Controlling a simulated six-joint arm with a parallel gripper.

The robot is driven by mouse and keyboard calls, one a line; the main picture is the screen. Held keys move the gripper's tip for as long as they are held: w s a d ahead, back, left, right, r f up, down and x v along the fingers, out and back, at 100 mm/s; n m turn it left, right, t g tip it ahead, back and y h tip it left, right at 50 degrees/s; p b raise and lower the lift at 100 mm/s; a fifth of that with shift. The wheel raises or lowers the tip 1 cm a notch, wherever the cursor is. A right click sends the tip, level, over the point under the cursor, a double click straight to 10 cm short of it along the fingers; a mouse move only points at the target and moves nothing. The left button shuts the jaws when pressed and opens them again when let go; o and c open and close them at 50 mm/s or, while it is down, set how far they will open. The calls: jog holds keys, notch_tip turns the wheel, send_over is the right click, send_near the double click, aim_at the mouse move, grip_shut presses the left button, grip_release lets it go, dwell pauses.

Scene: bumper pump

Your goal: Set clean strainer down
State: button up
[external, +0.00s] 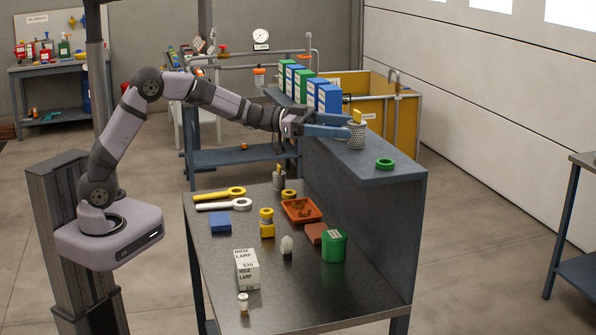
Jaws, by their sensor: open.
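A strainer (357,135), a perforated metal cylinder with a yellow top, stands upright on the raised grey shelf (400,172). My gripper (347,126) has blue fingers and is open at the strainer's left side, at the height of its upper part. The fingers partly overlap the strainer in this view, so I cannot tell whether they touch it. A similar grey metal piece with a yellow top (279,178) stands at the back of the lower bench (330,292).
A green ring (385,163) lies on the shelf to the right. Blue and green boxes (308,84) stand at its far end. The bench below holds a nose lamp box (247,268), an orange tray (302,210), a green can (334,245), wrenches and several small parts.

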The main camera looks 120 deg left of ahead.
notch_tip(320, 180, up, 10)
jog(key=r, duration=0.1)
jog(key=m+b, duration=0.3)
jog(key=m, duration=3.2)
send_near(365, 127)
jog(key=w, duration=0.2)
jog(key=w+a+f, duration=0.1)
jog(key=shift+w, duration=0.4)
jog(key=shift+w+r+p, duration=0.2)
jog(key=shift+w+p, duration=0.6)
jog(key=shift+w, duration=0.05)
jog(key=shift+w+a+f, duration=0.15)
jog(key=shift+w, duration=0.1)
jog(key=shift+w+r+p, duration=0.3)
jog(key=shift+w+p, duration=0.3)
jog(key=shift+p, duration=0.25)
jog(key=w+p, duration=0.2)
jog(key=shift+w+a, duration=0.15)
jog(key=shift+w, duration=0.15)
jog(key=shift+w+a+f+p, duration=0.1)
jog(key=shift+w+p, duration=0.35)
jog(key=shift+w, duration=0.25)
